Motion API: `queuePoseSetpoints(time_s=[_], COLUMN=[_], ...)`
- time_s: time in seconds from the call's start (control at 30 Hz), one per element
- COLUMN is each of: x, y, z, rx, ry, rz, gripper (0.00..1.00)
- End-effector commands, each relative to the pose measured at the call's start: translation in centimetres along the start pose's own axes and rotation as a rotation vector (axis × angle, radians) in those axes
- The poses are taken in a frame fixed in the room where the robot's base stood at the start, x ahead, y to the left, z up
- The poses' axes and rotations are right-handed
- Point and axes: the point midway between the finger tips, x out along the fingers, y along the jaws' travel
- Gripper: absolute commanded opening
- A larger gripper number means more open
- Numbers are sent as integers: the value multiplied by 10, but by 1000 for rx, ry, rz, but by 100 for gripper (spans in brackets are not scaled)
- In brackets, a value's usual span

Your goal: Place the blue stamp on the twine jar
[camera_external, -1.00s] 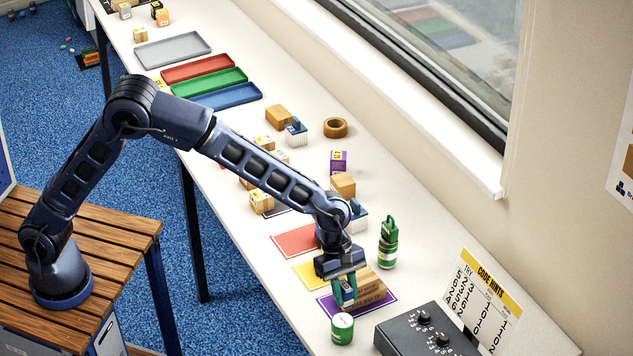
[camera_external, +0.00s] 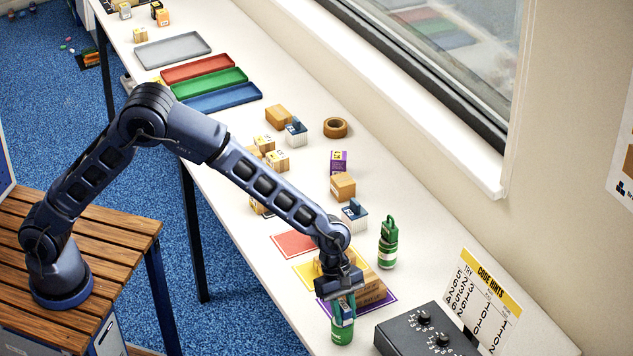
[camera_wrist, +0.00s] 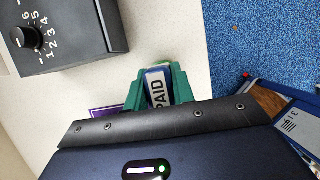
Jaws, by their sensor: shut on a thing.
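The blue stamp, marked PAID (camera_wrist: 158,88), is between the green fingertips of my gripper (camera_wrist: 154,90) in the wrist view. In the external view my gripper (camera_external: 343,306) is shut on the stamp and points down. The green jar with a white band (camera_external: 342,334), which I take for the twine jar, stands directly below near the table's front edge. The stamp's lower end overlaps the jar's top in the picture, and I cannot tell whether they touch. A little of a green rim shows behind the stamp in the wrist view.
A purple mat (camera_external: 382,304) with a wooden block lies just behind my gripper. A dark dial box (camera_external: 425,332) is to the right, before the code hints card (camera_external: 482,298). A green bottle (camera_external: 388,244) stands farther back. Coloured trays (camera_external: 213,82) lie at the far end.

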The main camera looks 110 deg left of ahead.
Motion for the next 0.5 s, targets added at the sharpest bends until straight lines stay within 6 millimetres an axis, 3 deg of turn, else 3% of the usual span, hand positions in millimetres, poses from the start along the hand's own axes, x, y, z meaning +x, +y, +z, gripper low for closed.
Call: queuePoseSetpoints(time_s=[0.07, 0.1, 0.17, 0.5], x=[2, 2, 2, 0], y=[0, 0, 0, 0], z=[-1, -1, -1, 0], rx=[0, 0, 0, 0], ry=[0, 0, 0, 0], rz=[0, 0, 0, 0], gripper=[2, 33, 44, 46])
